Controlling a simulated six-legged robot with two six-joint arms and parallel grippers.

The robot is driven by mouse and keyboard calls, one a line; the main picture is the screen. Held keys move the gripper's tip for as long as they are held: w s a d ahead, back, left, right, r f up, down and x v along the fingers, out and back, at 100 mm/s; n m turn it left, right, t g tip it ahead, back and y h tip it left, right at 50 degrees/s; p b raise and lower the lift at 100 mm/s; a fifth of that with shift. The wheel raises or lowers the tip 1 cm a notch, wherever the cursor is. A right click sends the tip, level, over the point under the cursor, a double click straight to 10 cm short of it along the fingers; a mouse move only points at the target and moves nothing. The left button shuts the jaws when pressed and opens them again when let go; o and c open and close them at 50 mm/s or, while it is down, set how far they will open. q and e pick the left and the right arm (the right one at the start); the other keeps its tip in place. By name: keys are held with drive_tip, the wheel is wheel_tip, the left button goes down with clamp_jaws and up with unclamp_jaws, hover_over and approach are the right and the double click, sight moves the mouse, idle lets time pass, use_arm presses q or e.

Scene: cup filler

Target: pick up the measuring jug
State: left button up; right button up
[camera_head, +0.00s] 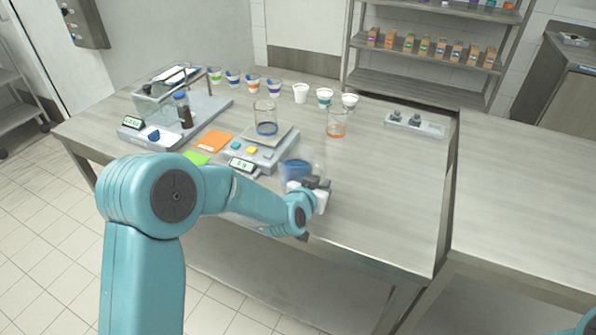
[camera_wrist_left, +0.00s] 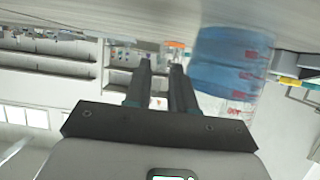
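A clear measuring jug with blue in its lower part (camera_head: 295,171) stands on the steel table, just beyond my left gripper (camera_head: 318,184). In the left wrist view, the jug (camera_wrist_left: 228,62) shows red markings, upside down, to the right of my left gripper's fingers (camera_wrist_left: 161,68). The fingers are apart with a gap between them and nothing held. The jug is beside the fingers, not between them; whether they touch it I cannot tell. In the head view the gripper partly covers the jug. My right gripper is out of view.
A scale (camera_head: 262,150) carrying a glass beaker (camera_head: 265,118) stands left of the jug. An orange-banded beaker (camera_head: 336,124) stands behind it. Several cups line the back near a white cup (camera_head: 301,93). A grey holder (camera_head: 414,124) sits at right.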

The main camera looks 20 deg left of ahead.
use_arm(q)
drive_tip(key=x, duration=0.2)
drive_tip(key=shift+w+f, duration=0.15)
drive_tip(key=shift+w, duration=0.15)
drive_tip(key=shift+s, duration=0.1)
clamp_jaws()
drive_tip(key=shift+f, duration=0.1)
idle(0.8)
